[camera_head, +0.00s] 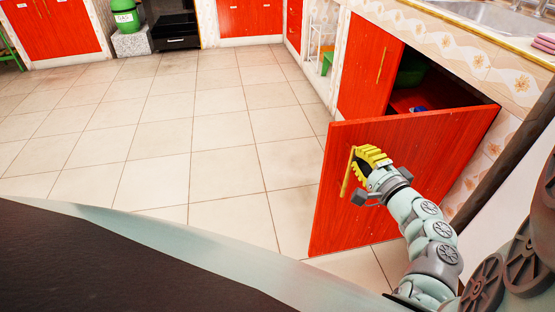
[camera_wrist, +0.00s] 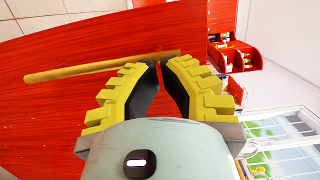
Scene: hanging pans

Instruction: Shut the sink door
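The red sink door (camera_head: 330,190) stands swung open, out from the cabinet under the sink. Its long tan handle (camera_head: 348,172) is near the door's free edge. My gripper (camera_head: 362,158), with yellow ribbed fingers, is at the door's outer face beside the handle. In the wrist view, the fingertips (camera_wrist: 160,65) nearly meet, with nothing seen held between them. The handle (camera_wrist: 85,69) runs across just beyond the tips; I cannot tell whether they touch it. The cabinet opening (camera_head: 440,88) shows a red shelf and a green item inside.
A second red door (camera_head: 370,68) beside the opening is closed. The patterned counter (camera_head: 470,45) holds the sink (camera_head: 490,15) above. The tiled floor (camera_head: 220,120) left of the door is clear.

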